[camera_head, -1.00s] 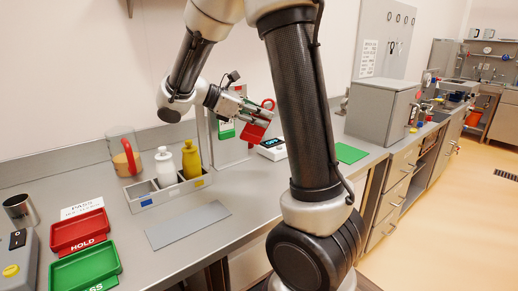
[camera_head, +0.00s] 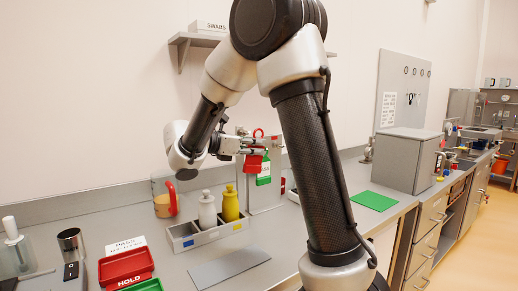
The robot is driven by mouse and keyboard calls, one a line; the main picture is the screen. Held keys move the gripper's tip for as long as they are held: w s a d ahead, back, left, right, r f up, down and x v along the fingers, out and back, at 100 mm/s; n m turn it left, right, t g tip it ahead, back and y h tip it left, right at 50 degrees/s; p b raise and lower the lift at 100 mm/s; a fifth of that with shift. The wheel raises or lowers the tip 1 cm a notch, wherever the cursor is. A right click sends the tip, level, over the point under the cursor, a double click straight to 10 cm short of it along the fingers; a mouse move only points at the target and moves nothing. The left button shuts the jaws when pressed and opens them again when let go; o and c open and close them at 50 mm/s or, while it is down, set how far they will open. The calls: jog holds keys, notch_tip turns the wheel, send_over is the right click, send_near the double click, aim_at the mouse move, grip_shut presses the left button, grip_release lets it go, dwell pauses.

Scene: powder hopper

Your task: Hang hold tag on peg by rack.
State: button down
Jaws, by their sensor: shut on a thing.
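My gripper (camera_head: 250,146) is shut on the red hold tag (camera_head: 252,164), which has a red loop on top. It holds the tag above the counter, in front of a grey upright panel (camera_head: 277,186). A green tag (camera_head: 264,173) hangs on this panel, right beside and partly behind the red tag. The rack (camera_head: 184,243) is a grey holder to the left, with a white bottle (camera_head: 207,211) and a yellow bottle (camera_head: 230,204) in it. The peg for the red tag is hard to make out behind my gripper.
A red HOLD tray (camera_head: 126,268), a PASS sign (camera_head: 125,245), a metal cup (camera_head: 71,243) and a grey mat (camera_head: 229,266) lie on the counter at left. A green mat (camera_head: 374,201) and a grey box (camera_head: 406,160) are at right. A shelf (camera_head: 190,39) is above.

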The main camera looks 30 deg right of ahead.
jog(key=w+f, duration=0.1)
jog(key=w, duration=0.6)
jog(key=shift+w, duration=0.15)
dwell(0.4)
jog(key=shift+a+f, duration=0.1)
jog(key=shift+f, duration=0.05)
dwell(0.5)
jog(key=c, duration=1.5)
grip_release()
jog(key=shift+c, duration=0.2)
